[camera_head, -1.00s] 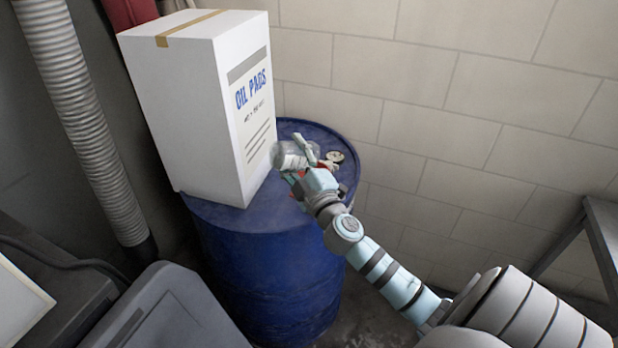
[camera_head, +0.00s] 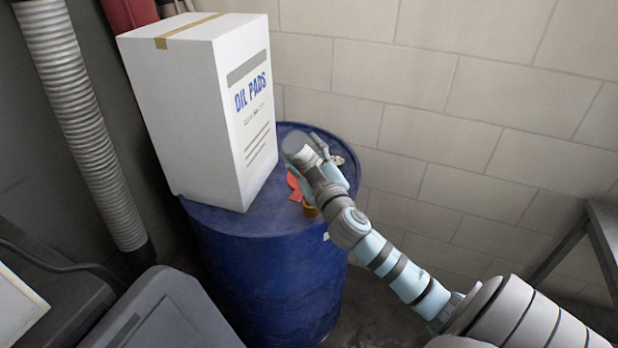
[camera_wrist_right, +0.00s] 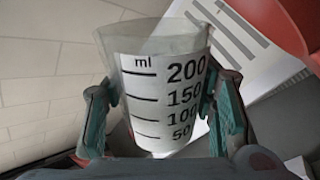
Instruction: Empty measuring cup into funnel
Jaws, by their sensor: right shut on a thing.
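The clear measuring cup (camera_wrist_right: 165,95) has black ml marks up to 200 and fills the middle of the right wrist view. My right gripper (camera_wrist_right: 166,112) is shut on it, one finger on each side. In the head view the cup (camera_head: 293,142) shows small and grey at the tip of my right gripper (camera_head: 316,158), above the blue drum. The red funnel (camera_head: 294,186) is partly hidden behind the gripper, on the drum top. A red curved part of it also shows at the upper right of the wrist view (camera_wrist_right: 275,22). I cannot tell what is inside the cup. My left gripper is not in view.
The blue drum (camera_head: 265,262) carries a tall white OIL PADS box (camera_head: 190,110) left of the gripper. A brass-coloured fitting (camera_head: 310,210) and a pale round piece (camera_head: 337,159) are near the gripper. A block wall (camera_head: 440,100) stands behind.

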